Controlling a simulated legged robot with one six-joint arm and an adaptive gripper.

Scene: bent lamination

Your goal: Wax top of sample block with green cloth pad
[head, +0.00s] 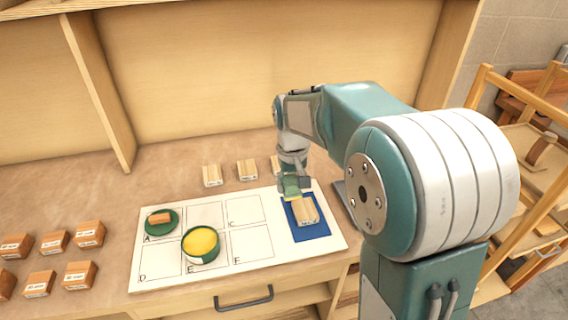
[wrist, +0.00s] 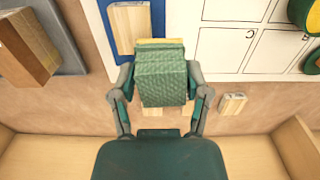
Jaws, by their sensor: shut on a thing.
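My gripper (head: 291,180) is shut on the green cloth pad (head: 291,188), which also fills the space between the two fingers in the wrist view (wrist: 162,78). A yellowish strip shows along the pad's far edge in the wrist view. The pale wood sample block (head: 305,211) lies on a blue mat (head: 312,233) at the right of the white sheet. The pad is at the block's far end; I cannot tell whether they touch. The wrist view shows the block (wrist: 131,28) beyond and left of the pad. An open green tin of yellow wax (head: 201,242) stands on cell E.
A round green lid (head: 155,229) with an orange-brown block (head: 161,218) on it lies on cell A of the white sheet (head: 255,274). Several pale blocks (head: 247,168) stand behind the sheet. Several orange-brown blocks (head: 55,241) stand at the left. Cells C, D and F are empty.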

